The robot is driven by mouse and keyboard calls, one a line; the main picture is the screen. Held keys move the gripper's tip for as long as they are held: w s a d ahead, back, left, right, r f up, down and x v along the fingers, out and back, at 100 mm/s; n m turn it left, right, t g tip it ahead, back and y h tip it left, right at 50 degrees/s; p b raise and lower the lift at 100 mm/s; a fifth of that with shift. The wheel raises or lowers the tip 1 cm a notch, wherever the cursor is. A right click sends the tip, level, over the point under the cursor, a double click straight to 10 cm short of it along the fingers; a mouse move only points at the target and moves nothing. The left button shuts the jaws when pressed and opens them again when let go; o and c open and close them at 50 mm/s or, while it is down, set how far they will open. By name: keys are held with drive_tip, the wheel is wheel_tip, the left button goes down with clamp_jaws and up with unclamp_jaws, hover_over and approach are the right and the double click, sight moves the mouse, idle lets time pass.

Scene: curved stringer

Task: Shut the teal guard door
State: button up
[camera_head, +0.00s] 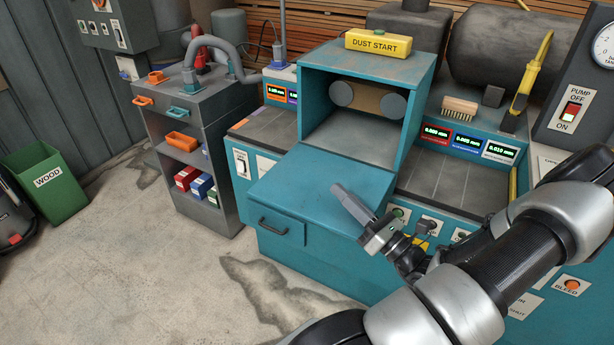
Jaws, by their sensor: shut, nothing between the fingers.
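The teal guard door (300,185) is open. It lies folded forward and down from the front of the teal cabinet (375,66), and the dark cavity with two grey discs shows behind it. My gripper (340,189) is shut and empty. Its fingers point up and left, and in the picture they overlap the right part of the door. I cannot tell whether they touch it.
A black handle (273,227) is on the teal front below the door. A yellow DUST START box (378,43) sits on top of the cabinet. Right of the cavity is a grey work surface (445,182) with displays behind. The floor at left front is clear.

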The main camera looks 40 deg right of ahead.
drive_tip(key=s+d+f, duration=0.2)
drive_tip(key=f, duration=0.1)
drive_tip(key=shift+s, duration=0.25)
drive_tip(key=s+d+f+b, duration=0.2)
drive_tip(key=s+d+f, duration=0.2)
drive_tip(key=s, duration=0.4)
drive_tip(key=shift+s+h+b, duration=0.2)
drive_tip(key=shift+h+b, duration=0.1)
drive_tip(key=shift+h, duration=0.1)
drive_tip(key=o, duration=0.3)
drive_tip(key=shift+s+d+f, duration=0.2)
drive_tip(key=shift+s+d, duration=0.05)
drive_tip(key=shift+d, duration=0.2)
drive_tip(key=shift+o, duration=0.2)
drive_tip(key=s, duration=0.1)
drive_tip(key=s+d+b, duration=0.1)
drive_tip(key=s+f, duration=0.1)
drive_tip(key=shift+s+d, duration=0.35)
drive_tip(key=shift+s, duration=0.05)
drive_tip(key=shift+r, duration=0.15)
drive_tip(key=shift+s, duration=0.1)
drive_tip(key=v, duration=1.7)
drive_tip(key=shift+s+d, duration=0.15)
drive_tip(key=shift+d, duration=0.05)
